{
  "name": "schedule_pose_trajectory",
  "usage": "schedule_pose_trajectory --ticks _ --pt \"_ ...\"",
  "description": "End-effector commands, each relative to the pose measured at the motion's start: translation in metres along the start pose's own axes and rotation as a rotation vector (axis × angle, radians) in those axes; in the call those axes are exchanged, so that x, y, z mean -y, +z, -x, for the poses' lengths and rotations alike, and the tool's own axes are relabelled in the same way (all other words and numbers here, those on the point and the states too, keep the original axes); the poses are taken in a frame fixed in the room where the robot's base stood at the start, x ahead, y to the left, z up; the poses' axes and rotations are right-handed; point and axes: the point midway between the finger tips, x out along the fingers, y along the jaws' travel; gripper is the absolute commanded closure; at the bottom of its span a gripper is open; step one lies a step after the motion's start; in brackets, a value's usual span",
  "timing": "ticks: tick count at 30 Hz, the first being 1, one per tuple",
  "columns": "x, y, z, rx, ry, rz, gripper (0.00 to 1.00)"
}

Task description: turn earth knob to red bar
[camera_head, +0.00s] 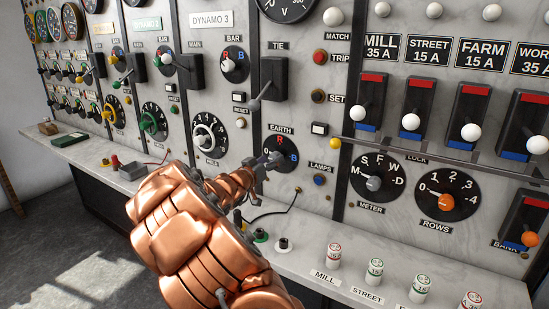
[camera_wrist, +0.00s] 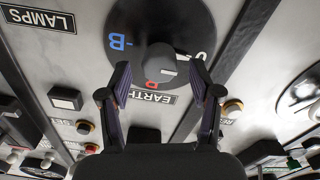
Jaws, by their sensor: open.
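The earth knob (camera_wrist: 158,62) is a dark grey knob on a round black dial (camera_wrist: 185,25), marked 0, a red R and a blue B. A pale line on the knob lies toward the 0 side in the wrist view. The wrist view shows the panel upside down. My gripper (camera_wrist: 160,78) is open, with one finger on each side of the knob; I cannot tell whether they touch it. In the head view my gripper (camera_head: 272,164) is at the EARTH dial (camera_head: 289,144) and hides most of the knob.
The TIE lever (camera_head: 265,92) stands out above the dial. A LAMPS button (camera_head: 320,180) is to the right, with a horizontal rail (camera_head: 400,153) beyond. Below, the pale ledge (camera_head: 315,262) carries a black cable (camera_head: 270,214) and several labelled fuses (camera_head: 334,256).

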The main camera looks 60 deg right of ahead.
Motion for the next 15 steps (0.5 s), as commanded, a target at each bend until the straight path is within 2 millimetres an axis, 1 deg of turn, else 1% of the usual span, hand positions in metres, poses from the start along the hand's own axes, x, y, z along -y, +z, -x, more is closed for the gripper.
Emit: schedule_pose_trajectory --ticks 1,6,15 --pt "-0.001 0.000 -0.006 0.002 0.002 0.001 0.37" --pt "-0.002 0.001 -0.020 0.003 0.002 0.000 0.37" --pt "0.000 0.001 -0.030 0.002 -0.001 0.000 0.37"
